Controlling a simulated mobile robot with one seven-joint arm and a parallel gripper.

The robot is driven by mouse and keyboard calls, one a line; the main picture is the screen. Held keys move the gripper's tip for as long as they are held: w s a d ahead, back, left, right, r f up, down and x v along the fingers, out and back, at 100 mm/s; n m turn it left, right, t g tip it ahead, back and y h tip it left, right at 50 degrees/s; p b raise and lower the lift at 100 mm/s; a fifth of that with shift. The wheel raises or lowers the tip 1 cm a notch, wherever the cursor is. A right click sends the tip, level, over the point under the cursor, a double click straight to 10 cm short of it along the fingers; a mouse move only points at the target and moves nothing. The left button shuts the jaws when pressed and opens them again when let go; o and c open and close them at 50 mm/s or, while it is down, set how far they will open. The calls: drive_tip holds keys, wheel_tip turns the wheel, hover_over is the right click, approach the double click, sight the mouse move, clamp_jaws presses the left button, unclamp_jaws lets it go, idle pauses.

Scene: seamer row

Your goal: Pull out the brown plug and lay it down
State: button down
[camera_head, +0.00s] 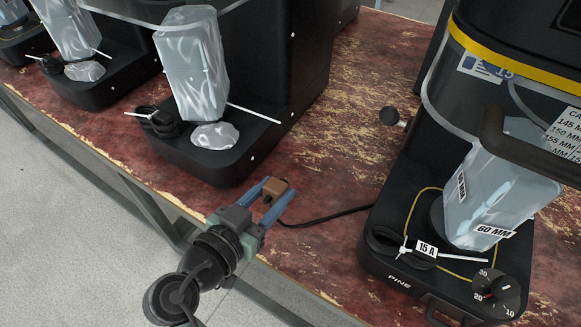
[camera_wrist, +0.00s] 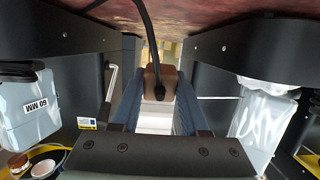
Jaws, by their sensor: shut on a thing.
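The brown plug (camera_head: 277,187) is between the two blue fingers of my gripper (camera_head: 272,193), which is shut on it between two black machines. In the wrist view the plug (camera_wrist: 160,82) sits between the fingertips (camera_wrist: 158,92), with its dark cable (camera_wrist: 146,35) running off toward the top. In the head view the cable (camera_head: 325,217) runs from near the gripper to the right machine's base. No socket shows clearly at the plug, and I cannot tell whether it touches anything beyond the fingers.
The left machine (camera_head: 240,150) and right machine (camera_head: 400,240) flank the gripper, each with a translucent jug. A dark round knob on a stem (camera_head: 390,116) shows between them. Worn reddish tabletop (camera_head: 345,150) lies bare between the machines; its front edge is near my arm.

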drive_tip(key=shift+w+d+f, duration=0.15)
drive_tip(key=shift+f, duration=0.05)
drive_tip(key=shift+f+b, duration=0.55)
drive_tip(key=shift+b, duration=0.05)
drive_tip(key=shift+f+b, duration=1.85)
drive_tip(key=shift+f, duration=0.9)
drive_tip(key=shift+c, duration=1.7)
unclamp_jaws()
drive_tip(key=p+v, duration=0.1)
drive_tip(key=v, duration=1.2)
